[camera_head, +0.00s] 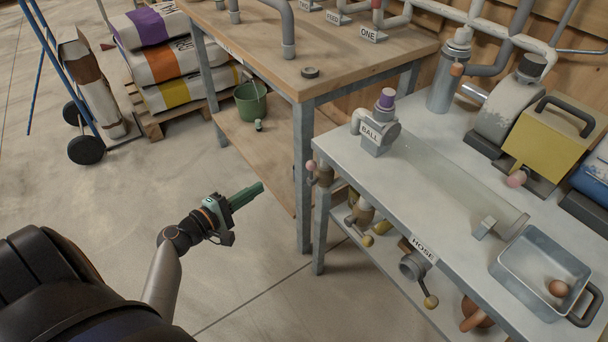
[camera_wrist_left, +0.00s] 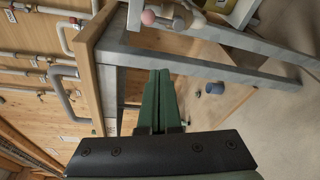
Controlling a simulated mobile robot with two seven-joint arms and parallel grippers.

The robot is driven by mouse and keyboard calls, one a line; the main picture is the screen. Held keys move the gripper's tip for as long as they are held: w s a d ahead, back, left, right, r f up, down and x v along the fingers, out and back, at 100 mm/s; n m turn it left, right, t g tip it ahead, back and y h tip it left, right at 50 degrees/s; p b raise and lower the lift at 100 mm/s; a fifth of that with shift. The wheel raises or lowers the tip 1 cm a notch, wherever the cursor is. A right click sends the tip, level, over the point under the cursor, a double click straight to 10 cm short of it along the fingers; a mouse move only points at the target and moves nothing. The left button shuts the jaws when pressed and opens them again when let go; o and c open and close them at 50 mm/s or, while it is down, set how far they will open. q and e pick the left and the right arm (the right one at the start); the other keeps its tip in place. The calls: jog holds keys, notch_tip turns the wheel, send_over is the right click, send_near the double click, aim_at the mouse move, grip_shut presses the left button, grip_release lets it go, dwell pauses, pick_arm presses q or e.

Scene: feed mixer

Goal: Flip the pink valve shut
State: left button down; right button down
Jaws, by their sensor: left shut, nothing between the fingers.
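A pink ball knob (camera_head: 311,165) sits on a small brown valve (camera_head: 325,174) at the left end of the metal table. In the left wrist view the pink knob (camera_wrist_left: 148,17) shows near the top, beyond the table leg. Another pink knob (camera_head: 516,180) is at the front of the yellow box on the right. My left gripper (camera_head: 261,187) has green fingers and is shut and empty, left of the valve and apart from it. Its fingers (camera_wrist_left: 160,73) point toward the table frame in the left wrist view. My right gripper is not in view.
The metal table (camera_head: 430,215) carries a clear tube and a metal tray (camera_head: 540,262). Valves with yellow knobs (camera_head: 367,240) hang below its edge. A wooden bench (camera_head: 270,50) with grey legs stands behind; a green bucket (camera_head: 250,102) is on its lower shelf. Open floor lies around my left arm.

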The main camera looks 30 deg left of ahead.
aim_at(311, 174)
pick_arm(q)
jog(key=shift+w+a+r+n, duration=0.2)
jog(key=shift+a+r+n, duration=0.1)
jog(key=shift+a, duration=0.05)
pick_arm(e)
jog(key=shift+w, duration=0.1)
